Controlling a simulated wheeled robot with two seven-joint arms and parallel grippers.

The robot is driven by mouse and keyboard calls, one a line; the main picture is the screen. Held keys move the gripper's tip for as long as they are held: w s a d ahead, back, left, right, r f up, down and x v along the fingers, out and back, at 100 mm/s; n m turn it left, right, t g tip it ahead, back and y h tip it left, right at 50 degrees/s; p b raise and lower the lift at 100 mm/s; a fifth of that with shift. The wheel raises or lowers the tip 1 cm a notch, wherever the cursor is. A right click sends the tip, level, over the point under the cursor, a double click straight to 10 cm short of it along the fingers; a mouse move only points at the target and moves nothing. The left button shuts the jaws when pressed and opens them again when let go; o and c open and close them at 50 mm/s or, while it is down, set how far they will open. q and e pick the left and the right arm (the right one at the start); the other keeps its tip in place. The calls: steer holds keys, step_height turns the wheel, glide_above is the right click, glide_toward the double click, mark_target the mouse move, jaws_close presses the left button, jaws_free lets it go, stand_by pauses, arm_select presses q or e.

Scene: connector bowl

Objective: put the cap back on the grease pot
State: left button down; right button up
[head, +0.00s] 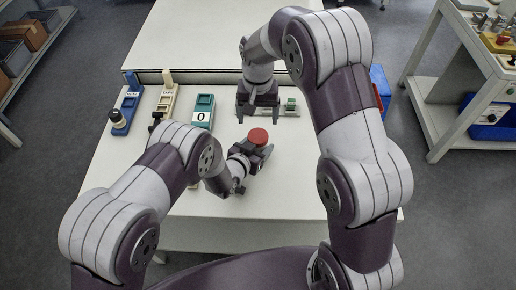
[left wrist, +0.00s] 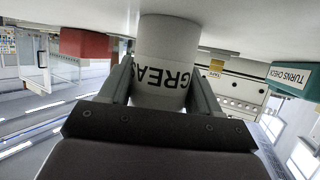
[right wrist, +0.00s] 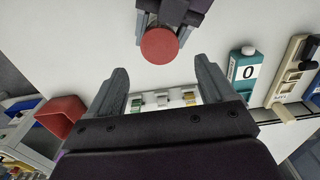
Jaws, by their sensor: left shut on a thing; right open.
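The grease pot (left wrist: 166,75) is a pale cylinder with a dark-lettered label, seen inverted in the left wrist view. My left gripper (head: 246,152) is shut around its side, low over the white table. A round red cap (head: 258,136) shows at the pot's top; it also shows in the right wrist view (right wrist: 160,45). It looks seated on the pot, but I cannot tell how firmly. My right gripper (head: 258,116) points down, open and empty, behind the cap in the head view. It is apart from the cap, whose red top shows beyond its fingers in the right wrist view (right wrist: 160,80).
A teal box marked 0 (head: 201,112), a cream fixture (head: 166,100) and a blue fixture (head: 128,103) stand at the table's left. A red bin (right wrist: 62,115) is at the table's side. The front right is clear.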

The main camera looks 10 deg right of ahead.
mark_target(258, 135)
step_height(258, 135, down, 8)
steer(key=shift+r, duration=0.15)
stand_by(0.3)
steer(key=c, duration=1.1)
steer(key=m, duration=0.8)
steer(key=o, duration=1.2)
steer(key=shift+r, duration=0.1)
steer(key=shift+r, duration=2.2)
steer(key=shift+o, duration=1.1)
